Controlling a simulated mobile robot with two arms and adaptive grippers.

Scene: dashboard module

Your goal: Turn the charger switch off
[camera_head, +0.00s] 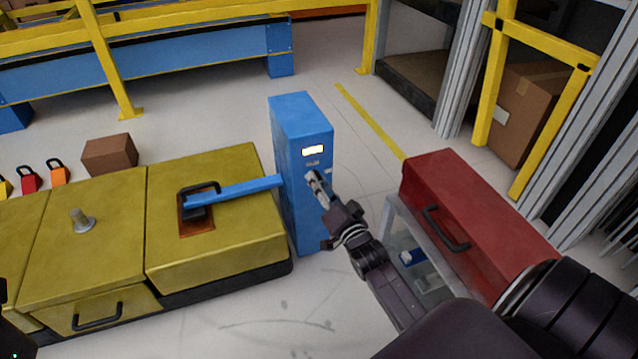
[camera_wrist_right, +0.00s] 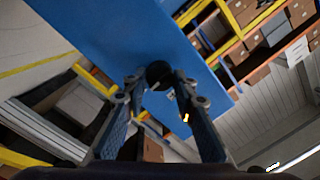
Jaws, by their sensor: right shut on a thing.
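The blue charger (camera_head: 290,135) is a tall upright box with a lit display (camera_head: 313,150) on its front. The display's glow also shows in the right wrist view (camera_wrist_right: 186,118). My right gripper (camera_head: 315,182) is at the charger's front face, below the display. In the right wrist view its fingers (camera_wrist_right: 158,82) are closed around a round black knob (camera_wrist_right: 158,72), which appears to be the charger switch. In the head view the gripper hides the knob, and its on or off position cannot be told.
A blue bar (camera_head: 235,188) runs from the charger to a black handle (camera_head: 198,202) on the yellow unit (camera_head: 220,240) at left. A red box (camera_head: 470,215) on a grey stand (camera_head: 392,225) is close to my right arm. Open floor lies in front of the charger.

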